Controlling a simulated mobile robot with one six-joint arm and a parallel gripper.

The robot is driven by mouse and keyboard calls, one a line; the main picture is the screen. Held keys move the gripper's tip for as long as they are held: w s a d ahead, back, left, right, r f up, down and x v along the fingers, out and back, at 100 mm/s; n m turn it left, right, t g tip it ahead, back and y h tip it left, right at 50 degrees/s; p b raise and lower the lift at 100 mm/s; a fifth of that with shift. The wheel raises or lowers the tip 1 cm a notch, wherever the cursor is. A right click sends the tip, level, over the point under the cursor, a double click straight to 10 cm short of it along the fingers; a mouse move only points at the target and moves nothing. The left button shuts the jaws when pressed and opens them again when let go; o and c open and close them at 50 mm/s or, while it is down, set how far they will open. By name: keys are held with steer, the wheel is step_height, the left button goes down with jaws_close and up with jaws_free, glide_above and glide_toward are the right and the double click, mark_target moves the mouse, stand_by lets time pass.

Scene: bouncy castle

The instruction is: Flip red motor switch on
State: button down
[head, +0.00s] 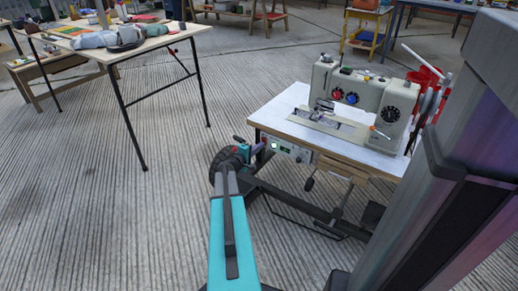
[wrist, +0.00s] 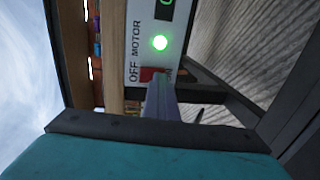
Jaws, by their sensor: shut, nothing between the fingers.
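The red motor switch (wrist: 148,74) sits on a pale control panel (wrist: 138,45) in the wrist view, beside the words MOTOR and OFF. A round green light (wrist: 160,43) on the panel is lit. My gripper (wrist: 160,80) is shut and empty, with its tip right at the switch and covering part of it. I cannot tell whether it touches. The switch's exact tilt is partly hidden. In the head view the panel (head: 290,150) hangs under the front edge of the sewing table, with the end of my arm close to its left side.
A sewing machine (head: 345,95) stands on the white-topped table (head: 290,115). Dark table legs and a pedal frame lie below the panel. Another table (head: 150,45) with cloth stands at the upper left. The striped floor between them is clear.

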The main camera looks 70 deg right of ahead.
steer(key=shift+d, duration=0.15)
steer(key=w+a+f, duration=0.2)
steer(key=w+a, duration=0.1)
steer(key=a, duration=1)
steer(key=shift+w+a+p, duration=0.2)
steer(key=shift+a+p, duration=0.15)
steer(key=shift+p, duration=0.05)
steer(key=shift+w, duration=0.1)
stand_by(0.4)
